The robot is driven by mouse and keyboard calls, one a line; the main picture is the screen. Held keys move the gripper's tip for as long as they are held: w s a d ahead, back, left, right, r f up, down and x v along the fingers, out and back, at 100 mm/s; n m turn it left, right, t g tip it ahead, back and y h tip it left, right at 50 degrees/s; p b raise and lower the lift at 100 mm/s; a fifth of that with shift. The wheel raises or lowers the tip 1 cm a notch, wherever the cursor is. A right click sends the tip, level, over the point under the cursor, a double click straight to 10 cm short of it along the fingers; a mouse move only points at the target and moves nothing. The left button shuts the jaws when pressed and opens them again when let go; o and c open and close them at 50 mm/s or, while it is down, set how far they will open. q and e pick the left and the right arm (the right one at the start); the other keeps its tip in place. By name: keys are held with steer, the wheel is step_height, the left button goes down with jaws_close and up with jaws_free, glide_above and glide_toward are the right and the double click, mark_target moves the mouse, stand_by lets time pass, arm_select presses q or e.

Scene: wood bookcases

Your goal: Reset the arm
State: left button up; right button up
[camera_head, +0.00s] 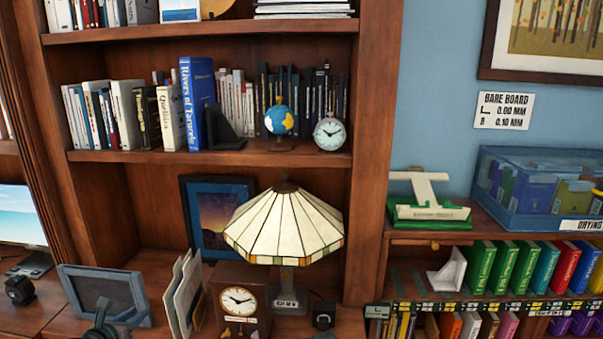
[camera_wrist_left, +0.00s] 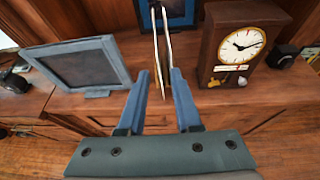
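My left gripper (camera_wrist_left: 160,75) is open in the left wrist view, its two blue-grey fingers apart with nothing between them. Its fingers point toward upright white papers or folders (camera_wrist_left: 161,35) behind them. In the head view a part of my left gripper (camera_head: 103,318) shows at the bottom left, in front of a grey-framed picture (camera_head: 108,293). The frame also shows in the left wrist view (camera_wrist_left: 85,68), left of the fingers. My right gripper is in neither view.
A wooden clock (camera_head: 238,299) stands right of the folders (camera_head: 186,290), with a lamp (camera_head: 285,225) behind it. A small black object (camera_head: 19,290) lies at the left. Bookshelves rise above. The wooden surface's front edge (camera_wrist_left: 230,108) lies close to my left fingers.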

arm_select(q)
steer(key=s+d+f+m+g+h, duration=0.15)
steer(key=d+f+m+g, duration=0.25)
steer(key=d+m, duration=0.65)
steer(key=d+f+m+g+h, duration=0.3)
steer(key=d+f+m, duration=0.35)
steer(key=d, duration=0.65)
steer(key=s+d+f+m+g+y, duration=0.1)
steer(key=s+d+m+g+y, duration=0.2)
steer(key=s+d+m, duration=0.3)
steer(key=s+d+f+m+g+y, duration=0.2)
steer(key=s+d+m, duration=0.4)
steer(key=m, duration=1)
steer(key=shift+s+d+g+y, duration=0.4)
steer(key=shift+s+g+y, duration=0.15)
steer(key=shift+s+g, duration=0.45)
steer(key=shift+a, duration=0.15)
